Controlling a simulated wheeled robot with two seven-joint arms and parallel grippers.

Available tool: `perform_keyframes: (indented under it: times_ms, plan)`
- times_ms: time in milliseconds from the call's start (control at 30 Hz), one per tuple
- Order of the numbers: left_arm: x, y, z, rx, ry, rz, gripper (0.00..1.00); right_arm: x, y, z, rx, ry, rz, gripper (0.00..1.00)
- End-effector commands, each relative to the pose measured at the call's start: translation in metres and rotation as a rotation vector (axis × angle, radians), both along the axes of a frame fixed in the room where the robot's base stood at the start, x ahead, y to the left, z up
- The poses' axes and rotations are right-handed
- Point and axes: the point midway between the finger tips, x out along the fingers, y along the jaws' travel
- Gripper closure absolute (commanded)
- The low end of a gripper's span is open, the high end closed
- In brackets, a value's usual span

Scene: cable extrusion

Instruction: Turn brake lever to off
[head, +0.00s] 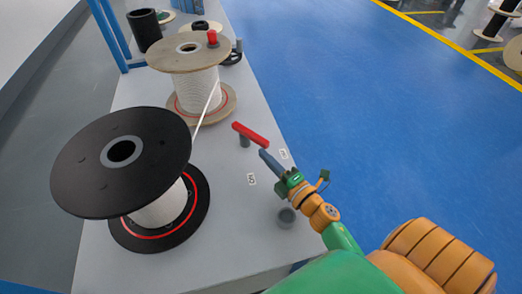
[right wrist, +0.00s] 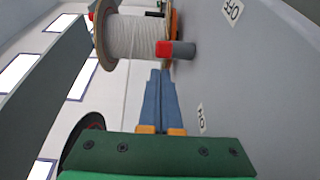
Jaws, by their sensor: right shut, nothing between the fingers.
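The brake lever (head: 250,134) is a red bar on a short grey post, on the grey table between the two labels and the spools. In the right wrist view the lever's red part (right wrist: 163,49) is just beyond my fingertips. My right gripper (head: 264,155) is shut and empty, its blue-grey fingers pointing at the lever with a small gap apparent. It also shows in the right wrist view (right wrist: 160,74). The OFF label (right wrist: 232,11) and ON label (right wrist: 201,117) are on the tabletop. My left gripper is out of view.
A large black-flanged spool (head: 120,165) stands at the near left. A wooden spool (head: 188,55) with white cable stands behind, the cable running between them. A small grey cylinder (head: 287,216) is near my right arm. The blue floor (head: 380,110) right of the table is clear.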

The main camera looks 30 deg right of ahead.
Motion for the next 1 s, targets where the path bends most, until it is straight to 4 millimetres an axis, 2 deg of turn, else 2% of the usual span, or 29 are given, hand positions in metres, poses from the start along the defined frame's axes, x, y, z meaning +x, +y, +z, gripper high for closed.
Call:
perform_keyframes:
  times_ms: [100,200,600,867,1000]
  plan:
    - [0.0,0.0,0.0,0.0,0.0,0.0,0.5,0.015,0.002,0.0,0.0,-0.002,0.001,1.0]
    - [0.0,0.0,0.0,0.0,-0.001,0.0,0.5,0.021,0.002,0.0,0.0,0.0,0.0,1.0]
    - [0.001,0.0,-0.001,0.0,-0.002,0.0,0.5,0.023,0.001,-0.001,-0.004,0.001,0.02,1.0]
    - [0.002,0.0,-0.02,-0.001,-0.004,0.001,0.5,0.027,-0.023,-0.005,-0.01,0.002,0.227,1.0]
    - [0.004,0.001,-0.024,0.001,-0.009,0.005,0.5,0.033,-0.039,-0.002,-0.002,0.002,0.232,1.0]
